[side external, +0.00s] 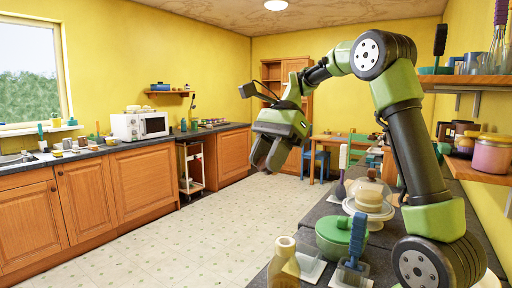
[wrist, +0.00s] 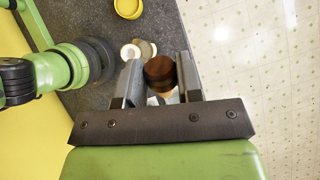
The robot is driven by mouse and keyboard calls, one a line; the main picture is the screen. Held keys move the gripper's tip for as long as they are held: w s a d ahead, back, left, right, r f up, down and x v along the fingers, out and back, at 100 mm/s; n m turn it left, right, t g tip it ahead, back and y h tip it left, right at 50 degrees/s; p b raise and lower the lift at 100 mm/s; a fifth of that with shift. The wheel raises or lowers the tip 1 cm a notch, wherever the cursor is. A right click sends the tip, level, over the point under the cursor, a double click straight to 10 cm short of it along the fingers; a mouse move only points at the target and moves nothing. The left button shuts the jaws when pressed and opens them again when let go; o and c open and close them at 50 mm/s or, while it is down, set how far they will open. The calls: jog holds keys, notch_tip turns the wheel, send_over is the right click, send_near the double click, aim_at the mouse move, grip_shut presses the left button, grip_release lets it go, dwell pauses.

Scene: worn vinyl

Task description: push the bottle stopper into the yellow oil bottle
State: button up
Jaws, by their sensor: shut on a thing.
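The yellow oil bottle appears to be the pale yellow, narrow-necked bottle (side external: 284,264) at the bottom of the side external view, upright, with its lower part cut off by the frame. My gripper (side external: 268,158) is raised in the air, well above and behind that bottle in the picture. In the wrist view my gripper (wrist: 160,80) is shut on a dark brown round piece with a tan lower part, which looks like the bottle stopper (wrist: 160,71). The stopper cannot be made out in the side external view.
A green lidded pot (side external: 340,238), a blue-handled brush (side external: 354,248) and a cake stand (side external: 370,212) crowd the dark counter near the bottle. A shelf (side external: 470,82) with jars hangs at right.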

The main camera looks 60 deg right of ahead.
jog(key=s+a+r+t+y, duration=0.3)
jog(key=s+y, duration=0.4)
jog(key=y, duration=0.3)
send_over(291, 238)
notch_tip(291, 238, down, 4)
jog(key=shift+f+m+y, duration=0.3)
jog(key=shift+f, duration=0.25)
jog(key=shift+f, duration=3.05)
jog(key=shift+f, duration=1.5)
jog(key=o, duration=1.3)
